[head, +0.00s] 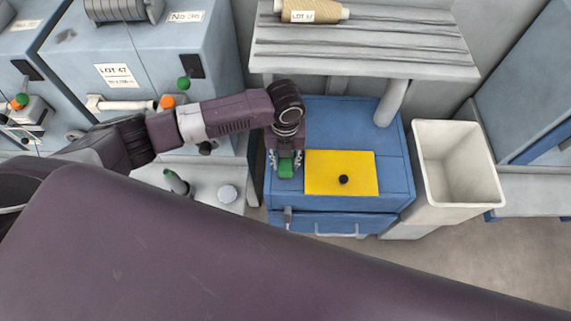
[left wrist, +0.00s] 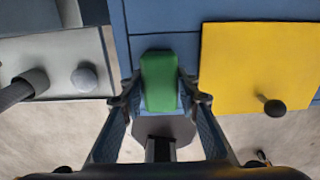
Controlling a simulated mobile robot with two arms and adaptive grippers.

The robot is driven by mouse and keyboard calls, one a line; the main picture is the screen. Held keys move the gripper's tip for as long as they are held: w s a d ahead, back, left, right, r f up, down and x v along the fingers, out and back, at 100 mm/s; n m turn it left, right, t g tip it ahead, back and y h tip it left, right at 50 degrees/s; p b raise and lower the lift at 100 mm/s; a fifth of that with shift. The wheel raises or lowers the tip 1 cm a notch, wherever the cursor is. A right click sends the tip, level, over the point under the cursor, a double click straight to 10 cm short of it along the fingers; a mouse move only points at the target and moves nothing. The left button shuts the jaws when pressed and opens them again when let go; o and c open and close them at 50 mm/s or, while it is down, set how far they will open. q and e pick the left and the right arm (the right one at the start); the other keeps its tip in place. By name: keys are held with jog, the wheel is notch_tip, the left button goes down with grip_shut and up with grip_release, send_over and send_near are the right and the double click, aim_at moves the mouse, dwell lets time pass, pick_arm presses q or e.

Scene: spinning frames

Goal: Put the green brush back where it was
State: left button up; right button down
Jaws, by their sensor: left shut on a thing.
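The green brush (head: 286,167) is between the fingers of my left gripper (head: 286,163), which is shut on it. They are over the left part of the blue cabinet top (head: 340,120). In the left wrist view the green brush (left wrist: 159,80) shows as a green block between the fingertips (left wrist: 159,92), left of the yellow panel. I cannot tell whether the brush touches the blue surface. My right gripper is not in view.
A yellow panel (head: 330,185) with a black knob (head: 343,179) lies right of the brush. A white bin (head: 455,165) stands to the right. A slatted grey shelf (head: 365,45) overhangs the back.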

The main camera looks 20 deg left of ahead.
aim_at(285, 162)
pick_arm(q)
jog(key=o, duration=1.2)
notch_tip(285, 162, up, 8)
jog(key=shift+f, duration=0.15)
